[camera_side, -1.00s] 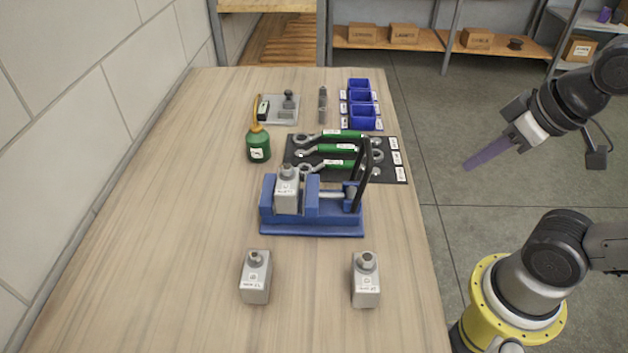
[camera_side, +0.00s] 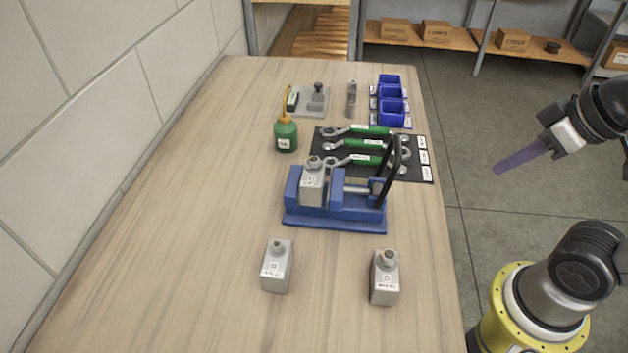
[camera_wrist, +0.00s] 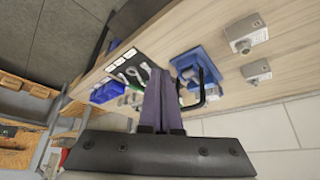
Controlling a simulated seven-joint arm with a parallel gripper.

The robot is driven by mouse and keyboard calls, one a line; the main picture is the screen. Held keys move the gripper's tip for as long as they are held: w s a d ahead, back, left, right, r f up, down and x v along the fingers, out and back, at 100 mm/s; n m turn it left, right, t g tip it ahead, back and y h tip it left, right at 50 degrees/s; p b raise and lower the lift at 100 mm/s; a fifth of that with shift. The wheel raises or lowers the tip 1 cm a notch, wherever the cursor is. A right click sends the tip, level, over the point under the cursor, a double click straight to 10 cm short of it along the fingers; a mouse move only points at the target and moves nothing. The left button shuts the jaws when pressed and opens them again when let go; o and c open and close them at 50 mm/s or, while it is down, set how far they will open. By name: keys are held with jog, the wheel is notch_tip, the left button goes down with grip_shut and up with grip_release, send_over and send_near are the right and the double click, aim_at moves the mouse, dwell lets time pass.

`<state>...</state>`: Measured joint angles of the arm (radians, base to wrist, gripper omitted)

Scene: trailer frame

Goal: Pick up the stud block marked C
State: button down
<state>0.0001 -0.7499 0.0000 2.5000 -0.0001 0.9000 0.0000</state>
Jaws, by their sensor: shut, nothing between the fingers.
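Three grey metal stud blocks with white labels are in the side view. One sits in the jaws of the blue vise (camera_side: 330,214): the block in the vise (camera_side: 312,185). The left front block (camera_side: 277,266) and the right front block (camera_side: 385,278) stand upright on the bench. The label letters are too small to read, so I cannot tell which is C. My gripper (camera_side: 502,168), with purple fingers, is shut and empty in the air right of the bench. In the wrist view, its fingers (camera_wrist: 160,80) are together, with the vise (camera_wrist: 190,62) and two blocks beyond.
Behind the vise lie green-handled wrenches (camera_side: 368,145) on a black mat (camera_side: 412,171), a green oil can (camera_side: 286,135) and blue bins (camera_side: 391,106). The vise's black handle (camera_side: 392,180) stands up. The bench (camera_side: 200,200) is clear at left; a wall borders it.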

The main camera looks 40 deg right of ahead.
grip_release()
dwell(0.6)
